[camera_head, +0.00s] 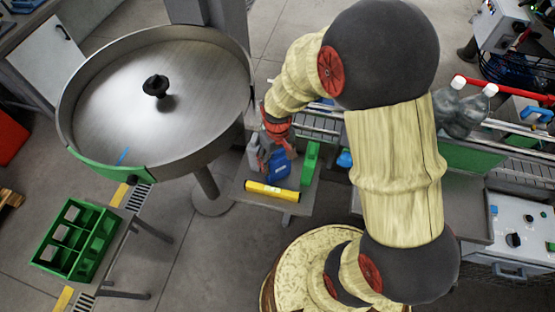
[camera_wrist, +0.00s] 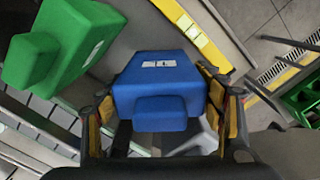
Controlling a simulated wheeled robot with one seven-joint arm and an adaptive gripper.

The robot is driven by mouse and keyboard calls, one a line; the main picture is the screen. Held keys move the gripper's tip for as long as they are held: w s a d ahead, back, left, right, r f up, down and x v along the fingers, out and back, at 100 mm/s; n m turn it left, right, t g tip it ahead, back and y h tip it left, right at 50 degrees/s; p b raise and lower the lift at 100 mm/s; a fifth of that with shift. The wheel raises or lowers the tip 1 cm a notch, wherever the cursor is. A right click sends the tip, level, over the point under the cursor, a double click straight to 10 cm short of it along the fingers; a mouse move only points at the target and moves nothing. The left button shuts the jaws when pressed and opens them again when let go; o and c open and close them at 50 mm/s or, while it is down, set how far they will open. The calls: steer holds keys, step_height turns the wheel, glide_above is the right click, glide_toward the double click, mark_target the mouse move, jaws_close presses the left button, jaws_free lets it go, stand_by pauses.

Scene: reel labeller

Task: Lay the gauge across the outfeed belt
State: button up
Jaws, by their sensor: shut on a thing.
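My gripper (camera_wrist: 163,104) is shut on a blue stepped block (camera_wrist: 158,82) with a white label, one finger on each side. In the head view the blue block (camera_head: 278,165) is over or on a small grey side table (camera_head: 291,208); I cannot tell whether it touches it. My arm partly hides the gripper there. A yellow bar (camera_head: 272,190) with a white label lies along the table's front edge; it also shows in the wrist view (camera_wrist: 193,30). Which piece is the gauge is unclear. A slatted belt (camera_head: 320,124) runs behind the table, partly hidden by my arm.
A green stepped block (camera_head: 310,160) stands right of the blue one. A grey container (camera_head: 253,152) is at its left. Clear bottles (camera_head: 463,112) stand at the right.

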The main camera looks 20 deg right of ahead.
steer(key=shift+f, duration=0.15)
steer(key=o, duration=1.4)
steer(key=shift+o, duration=0.2)
